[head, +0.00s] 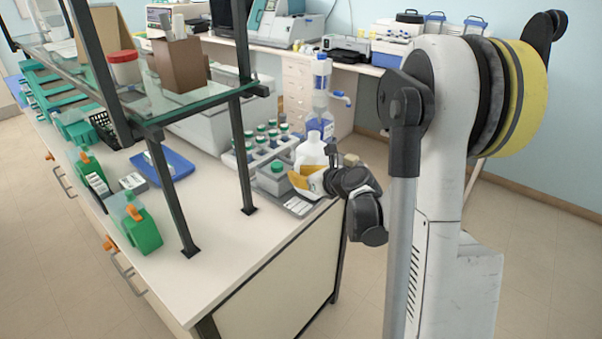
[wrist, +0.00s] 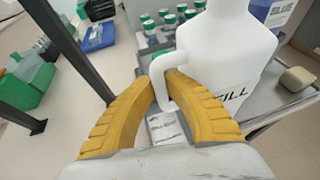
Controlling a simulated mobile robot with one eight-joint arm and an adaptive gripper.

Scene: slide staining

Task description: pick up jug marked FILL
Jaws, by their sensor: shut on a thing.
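The jug marked FILL (wrist: 225,50) is a white plastic jug with a loop handle and dark FILL lettering on its side. In the wrist view it fills the upper middle and right. My gripper (wrist: 168,92) has yellow ribbed fingers shut on the jug's handle, one finger on each side. In the head view the jug (head: 312,152) is upright at the right end of the bench, by the grey tray. My gripper (head: 308,180) is beside it, partly hidden by my wrist. I cannot tell whether the jug's base touches the tray.
A rack of green-capped bottles (head: 262,143) stands left of the jug. A bottle marked BLUE (wrist: 272,12) with a pump is behind it. A tan block (wrist: 297,79) lies to the right. A black shelf post (head: 242,150) rises to the left.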

